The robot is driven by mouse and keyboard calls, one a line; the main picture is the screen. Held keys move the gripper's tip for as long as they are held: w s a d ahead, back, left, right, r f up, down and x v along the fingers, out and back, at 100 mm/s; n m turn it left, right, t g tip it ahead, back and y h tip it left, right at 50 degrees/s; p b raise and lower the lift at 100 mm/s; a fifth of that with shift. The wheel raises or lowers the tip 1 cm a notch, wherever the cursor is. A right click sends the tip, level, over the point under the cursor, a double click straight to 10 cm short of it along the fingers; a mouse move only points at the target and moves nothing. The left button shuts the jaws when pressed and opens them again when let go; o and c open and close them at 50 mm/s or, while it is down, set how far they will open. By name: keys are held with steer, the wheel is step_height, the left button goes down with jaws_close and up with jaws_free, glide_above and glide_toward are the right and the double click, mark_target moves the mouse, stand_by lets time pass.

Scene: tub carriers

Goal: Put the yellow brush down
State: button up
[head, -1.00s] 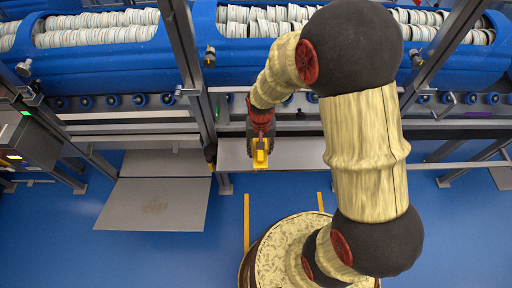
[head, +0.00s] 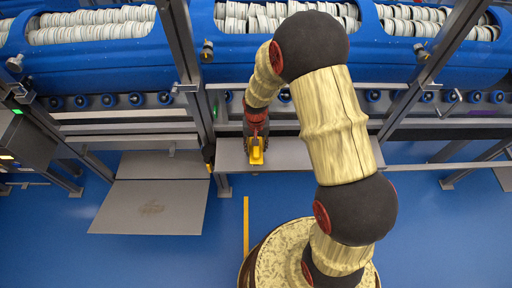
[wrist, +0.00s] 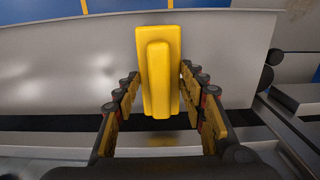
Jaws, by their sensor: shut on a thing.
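The yellow brush (head: 256,151) is at the end of my arm, in front of the grey metal shelf in the head view. In the wrist view the brush (wrist: 160,70) stands upright in the picture between the two fingers of my gripper (wrist: 160,95). My gripper (head: 256,137) is shut on the brush. The grey shelf (head: 300,155) lies below or behind the brush. I cannot tell whether the brush touches the shelf. The brush's bristles are not visible.
Blue tub carriers (head: 100,62) filled with stacked pale discs run along the back. A slanting metal post (head: 183,60) stands left of my gripper. A grey plate (head: 150,205) lies at the lower left. Blue floor (head: 440,235) is open at the right front.

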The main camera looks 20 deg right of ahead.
steer(key=shift+f, duration=0.15)
steer(key=o, duration=1.3)
steer(key=shift+o, duration=0.2)
steer(key=s+r+n+t+p, duration=0.1)
steer(key=s+r+p, duration=0.15)
steer(key=r, duration=1.25)
steer(key=s+r+t+p, duration=0.1)
steer(key=s+r, duration=0.3)
steer(key=r, duration=1.1)
steer(key=s+r+n+t, duration=0.2)
steer(key=s+r+t, duration=0.1)
steer(key=s+r, duration=0.8)
steer(key=s, duration=0.4)
steer(key=shift+s+n+t, duration=0.3)
